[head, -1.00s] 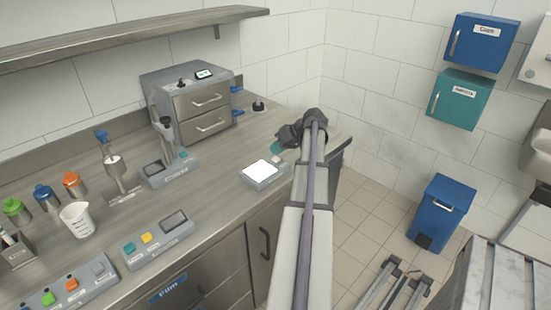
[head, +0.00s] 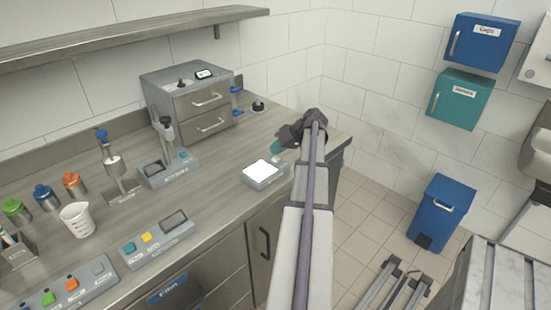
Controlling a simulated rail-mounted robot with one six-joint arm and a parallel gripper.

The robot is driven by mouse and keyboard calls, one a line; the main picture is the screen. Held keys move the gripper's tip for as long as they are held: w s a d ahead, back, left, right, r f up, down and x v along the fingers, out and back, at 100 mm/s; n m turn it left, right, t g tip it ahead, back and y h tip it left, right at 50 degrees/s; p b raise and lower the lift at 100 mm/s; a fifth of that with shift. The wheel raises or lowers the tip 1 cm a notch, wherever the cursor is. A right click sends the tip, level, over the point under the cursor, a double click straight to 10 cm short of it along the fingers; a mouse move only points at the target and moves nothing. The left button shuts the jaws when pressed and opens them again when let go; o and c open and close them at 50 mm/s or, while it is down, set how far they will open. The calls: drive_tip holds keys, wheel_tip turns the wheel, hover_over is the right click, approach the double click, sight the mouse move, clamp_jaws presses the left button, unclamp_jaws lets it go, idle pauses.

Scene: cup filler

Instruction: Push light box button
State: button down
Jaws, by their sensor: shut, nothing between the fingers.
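The light box (head: 263,176) is a small grey unit on the counter with a bright white lit panel on top. A small pale button (head: 276,160) shows at its back right corner. My gripper (head: 277,147) shows as a small teal tip beyond that corner, below my dark wrist. It is shut and empty. It is close to the button in the picture, but I cannot tell whether they touch. My arm reaches in from the bottom and hides part of the counter edge right of the box.
A grey drawer unit (head: 190,105) stands behind, with a stand device (head: 166,165) left of the light box. A beaker (head: 77,220), colored bottles (head: 73,184) and button panels (head: 158,243) are on the left counter. A blue bin (head: 440,213) stands on the floor at right.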

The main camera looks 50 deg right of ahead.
sight(277, 157)
drive_tip(key=shift+f+b, duration=0.45)
drive_tip(key=shift+f, duration=0.2)
drive_tip(key=shift+r, duration=0.1)
drive_tip(key=shift+r+p, duration=0.5)
drive_tip(key=shift+r, duration=0.1)
wheel_tip(277, 157, up, 6)
drive_tip(key=p, duration=0.6)
